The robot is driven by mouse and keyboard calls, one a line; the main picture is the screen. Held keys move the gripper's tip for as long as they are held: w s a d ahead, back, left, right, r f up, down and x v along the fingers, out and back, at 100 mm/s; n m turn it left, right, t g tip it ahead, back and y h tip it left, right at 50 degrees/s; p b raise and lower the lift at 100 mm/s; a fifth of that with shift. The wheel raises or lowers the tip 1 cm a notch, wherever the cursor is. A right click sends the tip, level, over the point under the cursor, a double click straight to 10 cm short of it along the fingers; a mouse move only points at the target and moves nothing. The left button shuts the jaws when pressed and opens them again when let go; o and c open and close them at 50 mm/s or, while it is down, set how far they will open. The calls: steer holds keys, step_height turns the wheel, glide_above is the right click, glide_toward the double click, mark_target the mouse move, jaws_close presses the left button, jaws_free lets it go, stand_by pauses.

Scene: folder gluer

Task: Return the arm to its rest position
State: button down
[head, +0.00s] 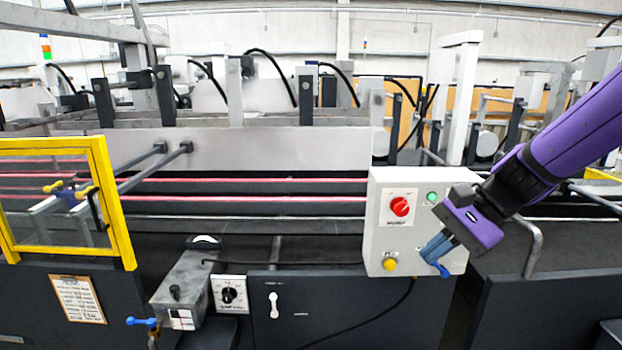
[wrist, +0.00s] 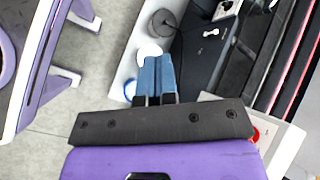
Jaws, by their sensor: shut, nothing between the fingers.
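My purple arm comes in from the right in the head view, and my gripper (head: 438,250) hangs in front of the lower right part of a white control box (head: 384,222). Its blue fingers are together with nothing between them. They point down and left, close to a blue knob (head: 444,270) at the box's lower edge; I cannot tell whether they touch it. In the wrist view my gripper (wrist: 157,75) also shows with its fingers side by side and empty, with a blue round part (wrist: 130,90) just left of them.
The box carries a red knob (head: 400,206), a green button (head: 432,197) and a yellow button (head: 390,264). A yellow-framed guard (head: 118,215) stands at the left. A metal bar (head: 535,245) curves right of the box. Grey floor (wrist: 110,50) lies open in the wrist view.

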steer(key=s+d+r+n+t+h, duration=0.2)
steer(key=s+d+r+n+h, duration=0.2)
steer(key=s, duration=0.3)
steer(key=s+d+r+n+t+h, duration=0.3)
steer(key=s+d+r+n+h, duration=0.1)
steer(key=s+d+r+n, duration=0.1)
steer(key=shift+s+d+n+t+h, duration=0.3)
steer(key=shift+s+d+h, duration=0.1)
steer(key=shift+s+d, duration=0.5)
steer(key=shift+w+f, duration=0.1)
stand_by(1.7)
steer(key=w+a+f+m+t, duration=0.1)
steer(key=w+f+m, duration=0.1)
steer(key=w+f, duration=0.45)
steer(key=w+f+m, duration=0.2)
steer(key=w+f, duration=0.1)
steer(key=w, duration=0.7)
steer(key=w+a+f+m+t, duration=0.15)
steer(key=w+f, duration=0.25)
steer(key=w, duration=0.4)
steer(key=w+a+f+m+y, duration=0.2)
steer(key=w+f, duration=0.1)
steer(key=f, duration=0.8)
steer(key=w+a+f+m+t+y, duration=0.1)
steer(key=w+a+f+m, duration=0.2)
steer(key=f, duration=0.8)
steer(key=shift+w+y, duration=0.4)
